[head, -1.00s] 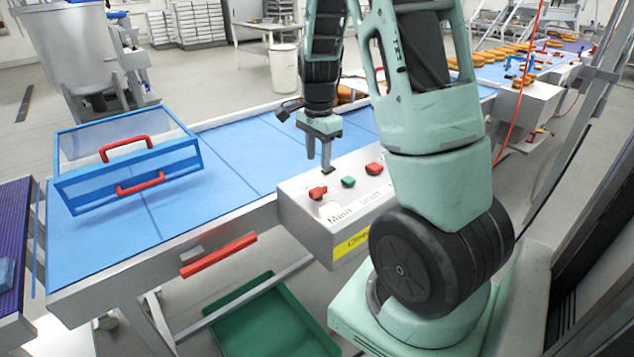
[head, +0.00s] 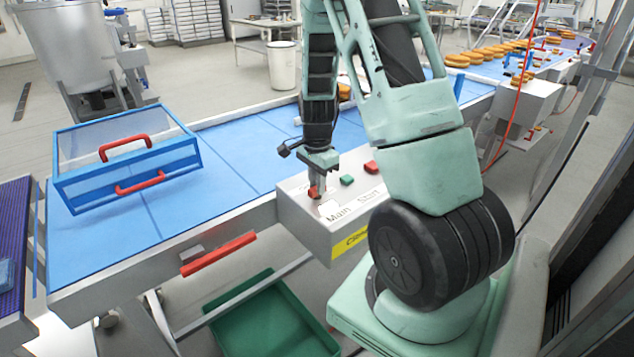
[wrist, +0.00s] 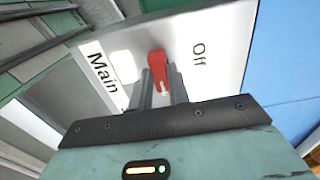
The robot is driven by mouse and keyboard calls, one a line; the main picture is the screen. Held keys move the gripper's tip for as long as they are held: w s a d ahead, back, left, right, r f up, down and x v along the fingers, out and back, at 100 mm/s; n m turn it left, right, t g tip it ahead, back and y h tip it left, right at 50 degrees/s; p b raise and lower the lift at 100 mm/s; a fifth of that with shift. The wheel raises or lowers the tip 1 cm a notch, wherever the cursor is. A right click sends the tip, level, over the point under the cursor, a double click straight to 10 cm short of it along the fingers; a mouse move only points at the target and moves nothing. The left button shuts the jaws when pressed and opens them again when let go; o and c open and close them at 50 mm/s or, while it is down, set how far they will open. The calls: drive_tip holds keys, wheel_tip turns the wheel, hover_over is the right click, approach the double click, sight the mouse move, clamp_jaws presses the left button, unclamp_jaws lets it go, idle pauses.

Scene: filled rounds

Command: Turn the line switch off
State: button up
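The red main switch (wrist: 156,66) is on a light control box (head: 300,222). Its handle shows in the wrist view between the word "Main" (wrist: 104,73) on the left and the word "Off" (wrist: 198,52) on the right. My gripper (head: 316,190) is lowered over the switch, with one finger on each side of the red handle in the wrist view (wrist: 162,84). I cannot tell whether the fingers press on the handle. In the head view my gripper hides part of the switch.
A green button (head: 347,180) and another red knob (head: 371,167) sit beside the switch. A blue conveyor belt (head: 235,160) runs behind the box and carries a blue-framed guard with red handles (head: 128,170). A green crate (head: 270,320) lies below.

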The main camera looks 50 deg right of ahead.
clamp_jaws()
drive_tip(key=shift+n, duration=0.3)
drive_tip(key=n+b, duration=0.1)
drive_tip(key=n, duration=0.7)
drive_tip(key=shift+n+b, duration=0.4)
drive_tip(key=n, duration=0.4)
drive_tip(key=shift+n, duration=2.3)
